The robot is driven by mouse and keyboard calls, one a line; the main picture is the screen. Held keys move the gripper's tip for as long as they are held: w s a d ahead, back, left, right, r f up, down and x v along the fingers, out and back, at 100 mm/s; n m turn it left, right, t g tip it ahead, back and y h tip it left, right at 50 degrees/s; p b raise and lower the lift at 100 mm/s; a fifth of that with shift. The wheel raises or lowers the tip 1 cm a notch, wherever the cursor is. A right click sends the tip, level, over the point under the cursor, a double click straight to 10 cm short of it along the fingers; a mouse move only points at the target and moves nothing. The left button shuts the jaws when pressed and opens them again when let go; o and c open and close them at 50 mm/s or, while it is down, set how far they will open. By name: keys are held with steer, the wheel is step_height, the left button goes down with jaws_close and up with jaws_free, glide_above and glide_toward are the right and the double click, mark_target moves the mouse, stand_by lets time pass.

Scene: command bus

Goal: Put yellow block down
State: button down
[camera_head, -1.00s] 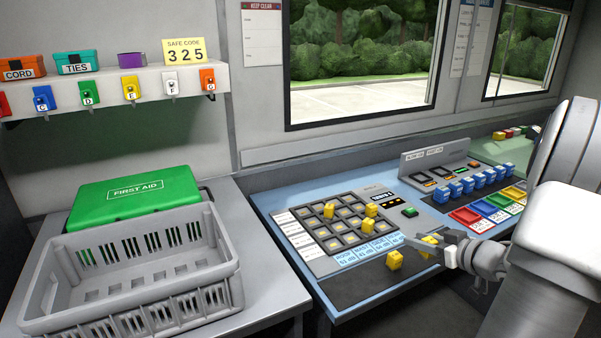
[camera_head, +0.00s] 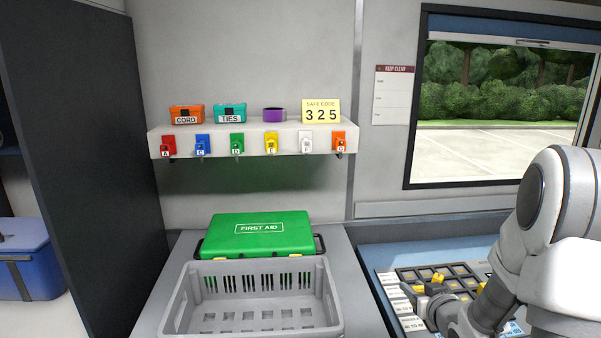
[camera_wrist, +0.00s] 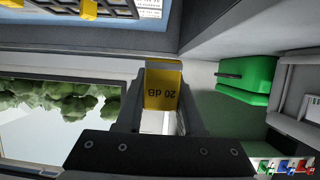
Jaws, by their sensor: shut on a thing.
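The yellow block (camera_wrist: 163,88), marked "20 dB", is between the two fingers of my gripper (camera_wrist: 160,115) in the wrist view. In the head view, my gripper (camera_head: 420,291) is shut on this block at the left part of the button panel (camera_head: 388,280). The block is mostly hidden there by the fingers. I cannot tell its exact height over the panel. Other yellow blocks (camera_head: 437,277) sit in the panel's grid behind the gripper.
An empty grey crate (camera_head: 335,310) stands on the grey counter left of the panel. A green first aid case (camera_head: 260,235) lies behind it. A wall shelf (camera_head: 250,140) above holds small boxes and a row of coloured tags. A dark partition stands at the left.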

steer(key=shift+h, duration=0.4)
steer(key=a+p, duration=0.1)
steer(key=a, duration=0.3)
steer(key=s+a+f+p, duration=0.1)
steer(key=a, duration=0.3)
steer(key=a+p, duration=0.1)
steer(key=a, duration=0.3)
steer(key=shift+s+a+f+p, duration=0.2)
steer(key=shift+a+p, duration=0.05)
steer(key=shift+p, duration=0.15)
steer(key=shift+s+a+f+m, duration=0.15)
steer(key=shift+s+a+m, duration=0.15)
steer(key=shift+a, duration=0.15)
steer(key=shift+w+d, duration=0.1)
